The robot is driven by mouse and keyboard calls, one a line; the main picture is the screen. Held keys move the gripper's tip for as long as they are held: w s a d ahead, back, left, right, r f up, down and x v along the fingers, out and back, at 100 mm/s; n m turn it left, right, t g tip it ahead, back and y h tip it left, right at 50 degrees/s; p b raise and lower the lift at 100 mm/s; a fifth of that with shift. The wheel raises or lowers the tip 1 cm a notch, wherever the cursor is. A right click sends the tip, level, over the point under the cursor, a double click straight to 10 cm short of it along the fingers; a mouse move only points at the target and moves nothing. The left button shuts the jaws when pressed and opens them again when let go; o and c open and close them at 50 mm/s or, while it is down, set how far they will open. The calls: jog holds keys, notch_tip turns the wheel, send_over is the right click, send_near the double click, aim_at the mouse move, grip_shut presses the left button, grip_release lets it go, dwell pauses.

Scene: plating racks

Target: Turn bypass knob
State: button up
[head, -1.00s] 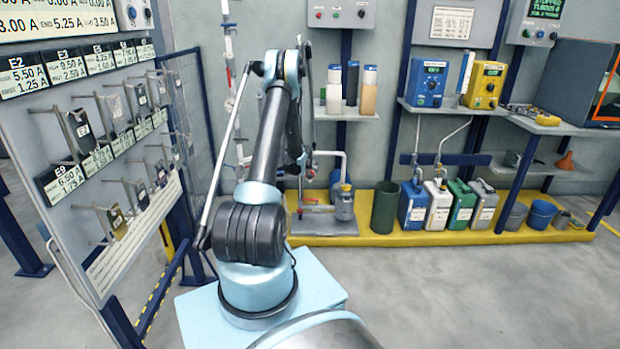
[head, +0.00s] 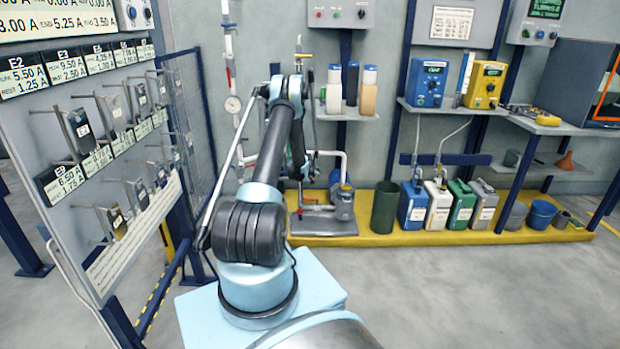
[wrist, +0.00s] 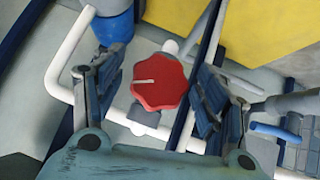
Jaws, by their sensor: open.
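A red lobed knob (wrist: 165,92) with a white pointer line sits on a grey valve body on white pipework in the wrist view. The pointer line runs roughly left to right. My gripper (wrist: 158,79) is open, with one blue-padded finger on each side of the knob. Gaps show between the knob and both fingers, and I cannot tell how far the knob lies beyond the fingertips. In the head view my arm hides most of the valve area, and I cannot make out my gripper or this knob clearly there.
White pipes (wrist: 66,60) and a blue fitting (wrist: 116,26) lie close to the left finger. A pump (head: 343,203) stands on the yellow platform (head: 380,239) behind my arm. A green bin (head: 385,207) stands to its right. The tool panel (head: 100,262) is at left. Open floor lies at right.

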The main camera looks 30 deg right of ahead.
jog(key=c, duration=1.1)
jog(key=shift+y, duration=0.3)
jog(key=shift+s+d+m+t+y, duration=0.1)
jog(key=shift+d+m+t+y, duration=0.05)
jog(key=shift+m+t+y, duration=0.85)
jog(key=shift+d+m+t+y, duration=0.1)
jog(key=shift+m+t+y, duration=0.95)
jog(key=shift+y, duration=0.55)
